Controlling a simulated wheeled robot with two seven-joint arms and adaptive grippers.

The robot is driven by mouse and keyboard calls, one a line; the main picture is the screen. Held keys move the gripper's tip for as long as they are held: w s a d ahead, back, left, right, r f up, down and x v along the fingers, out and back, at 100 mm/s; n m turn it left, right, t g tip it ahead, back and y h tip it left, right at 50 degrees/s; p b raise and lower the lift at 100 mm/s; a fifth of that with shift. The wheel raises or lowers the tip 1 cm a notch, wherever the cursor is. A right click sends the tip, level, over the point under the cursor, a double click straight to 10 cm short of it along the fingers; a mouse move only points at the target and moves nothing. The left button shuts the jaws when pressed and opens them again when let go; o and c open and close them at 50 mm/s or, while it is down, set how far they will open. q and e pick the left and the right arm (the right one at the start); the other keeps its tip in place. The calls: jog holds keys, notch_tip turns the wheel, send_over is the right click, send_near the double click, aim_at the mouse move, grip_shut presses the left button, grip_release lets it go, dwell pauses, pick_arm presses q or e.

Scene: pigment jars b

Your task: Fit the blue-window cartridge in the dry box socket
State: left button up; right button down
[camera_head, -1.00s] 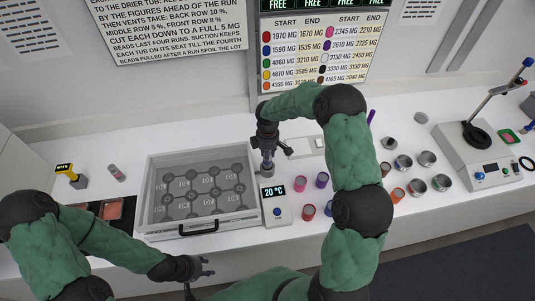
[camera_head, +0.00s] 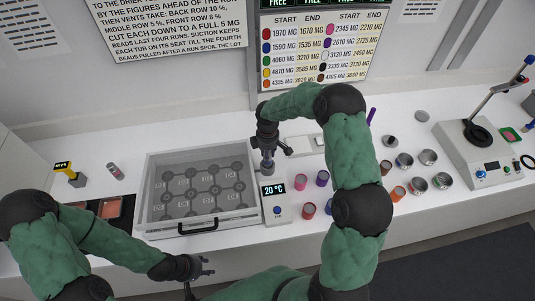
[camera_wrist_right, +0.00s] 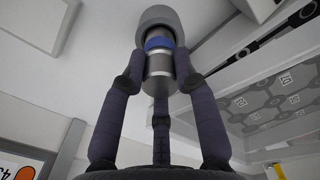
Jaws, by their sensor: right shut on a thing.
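The cartridge (camera_wrist_right: 160,55), grey with a blue band, is held in my right gripper (camera_wrist_right: 160,85). In the wrist view the fingers close around it, and its far end meets or overlaps a wide grey round part; I cannot tell whether it is seated. In the head view my right gripper (camera_head: 267,167) points down by the right rear side of the dry box (camera_head: 149,218), a pale box with a clear top and black front handle. The socket cannot be made out. My left gripper (camera_head: 205,268) is open and empty in front of the counter.
A small display unit reading 20 °C (camera_head: 275,207) stands right of the box. A red-banded cartridge (camera_head: 114,171) and a yellow-topped device (camera_head: 68,172) are at left. Colored jars (camera_head: 309,209) and metal cups (camera_head: 428,157) stand at right.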

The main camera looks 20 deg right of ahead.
jog(key=shift+f+b, duration=0.45)
jog(key=shift+f, duration=0.2)
jog(key=c, duration=1.1)
grip_release()
jog(key=shift+o, duration=1.2)
notch_tip(320, 180, up, 12)
jog(key=shift+f, duration=0.1)
